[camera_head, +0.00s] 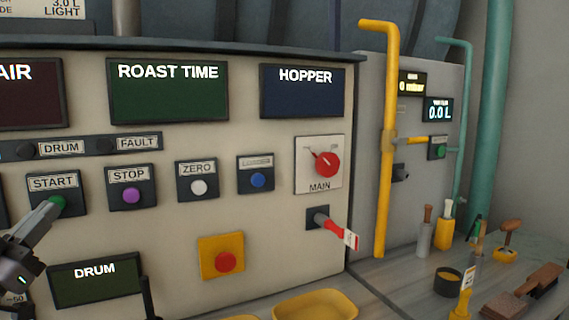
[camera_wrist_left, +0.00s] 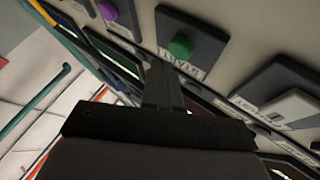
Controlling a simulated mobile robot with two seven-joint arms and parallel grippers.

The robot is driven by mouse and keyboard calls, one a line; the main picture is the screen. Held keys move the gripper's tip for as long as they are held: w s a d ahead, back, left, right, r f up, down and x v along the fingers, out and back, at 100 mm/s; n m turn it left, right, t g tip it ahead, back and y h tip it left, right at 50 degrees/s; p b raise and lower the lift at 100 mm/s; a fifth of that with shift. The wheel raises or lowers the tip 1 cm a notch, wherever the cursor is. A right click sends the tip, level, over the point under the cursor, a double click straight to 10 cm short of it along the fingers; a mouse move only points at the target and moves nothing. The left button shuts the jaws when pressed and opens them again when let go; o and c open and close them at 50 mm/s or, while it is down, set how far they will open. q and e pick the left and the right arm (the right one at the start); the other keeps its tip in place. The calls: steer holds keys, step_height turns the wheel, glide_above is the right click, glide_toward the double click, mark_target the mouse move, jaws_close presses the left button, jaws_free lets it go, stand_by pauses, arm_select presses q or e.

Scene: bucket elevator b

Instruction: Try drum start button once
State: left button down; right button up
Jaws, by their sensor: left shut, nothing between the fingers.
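The green start button (camera_head: 57,202) sits on a dark plate labelled START at the left of the cream control panel. It also shows in the left wrist view (camera_wrist_left: 180,46). My left gripper (camera_head: 48,212) comes in from the left, shut and empty, its tip overlapping the button's lower left edge in the head view. In the left wrist view the closed fingers (camera_wrist_left: 160,80) end close beside the button; I cannot tell if they touch it. The DRUM display (camera_head: 96,277) below is dark green with only its title readable.
A purple stop button (camera_head: 131,195), white zero button (camera_head: 198,187) and blue button (camera_head: 258,180) sit to the right. A red button on a yellow plate (camera_head: 222,256) is lower. A red main knob (camera_head: 327,164) and a tagged red lever (camera_head: 334,230) are farther right.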

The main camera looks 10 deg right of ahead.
arm_select(q)
steer(key=shift+s, duration=0.15)
steer(key=s+d, duration=0.1)
steer(key=s, duration=0.4)
steer(key=shift+s+d, duration=0.3)
steer(key=shift+s, duration=0.1)
stand_by(0.8)
